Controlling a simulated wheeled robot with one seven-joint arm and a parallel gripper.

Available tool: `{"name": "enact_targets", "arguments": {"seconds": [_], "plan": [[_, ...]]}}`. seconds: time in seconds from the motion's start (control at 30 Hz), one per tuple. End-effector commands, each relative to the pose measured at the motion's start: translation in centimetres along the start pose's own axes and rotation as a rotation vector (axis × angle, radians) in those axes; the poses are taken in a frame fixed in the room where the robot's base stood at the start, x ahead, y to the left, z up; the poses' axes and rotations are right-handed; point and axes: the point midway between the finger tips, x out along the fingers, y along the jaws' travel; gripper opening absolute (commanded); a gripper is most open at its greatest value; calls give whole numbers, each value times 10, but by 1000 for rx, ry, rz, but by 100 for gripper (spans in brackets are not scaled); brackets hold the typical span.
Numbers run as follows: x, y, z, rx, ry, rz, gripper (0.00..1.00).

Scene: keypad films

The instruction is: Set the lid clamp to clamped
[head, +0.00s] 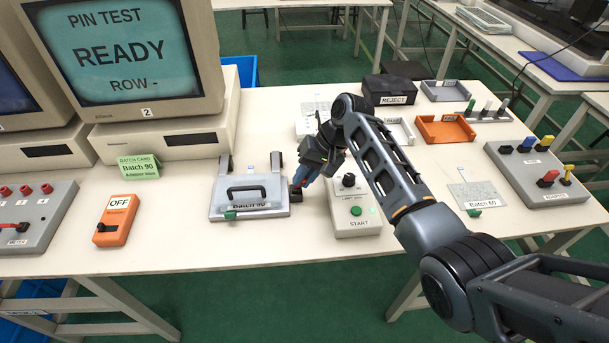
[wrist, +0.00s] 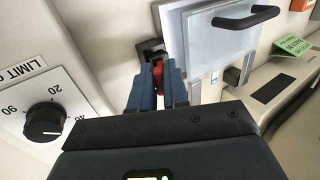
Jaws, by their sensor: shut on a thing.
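The test fixture stands on the table with its lid (head: 265,186) lying down flat and a black handle on top. The lid also shows in the wrist view (wrist: 217,45), at upper right. The lid clamp (wrist: 158,76) is a small red lever on a dark mount (wrist: 149,52) beside the fixture's edge. My gripper (head: 298,184) is at the right side of the fixture. In the wrist view my gripper (wrist: 157,88) has its blue fingers shut around the red lever. The fingers hide most of the lever, so its exact angle cannot be told.
A grey box with a black dial (head: 348,181) and green START button stands close right of my gripper. An orange OFF switch box (head: 116,220) is at left. The monitor (head: 120,55) reads READY. A Batch 65 film (head: 478,196) lies at right.

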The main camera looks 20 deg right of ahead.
Motion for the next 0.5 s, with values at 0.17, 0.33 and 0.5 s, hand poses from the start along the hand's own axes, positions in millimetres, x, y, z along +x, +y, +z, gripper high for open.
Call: {"name": "enact_targets", "arguments": {"seconds": [0.17, 0.33, 0.5], "plan": [[-3, -7, 0, -3, 0, 79, 0], [-3, -14, 0, -4, -1, 209, 0], [1, -20, 0, -5, 0, 367, 0]]}}
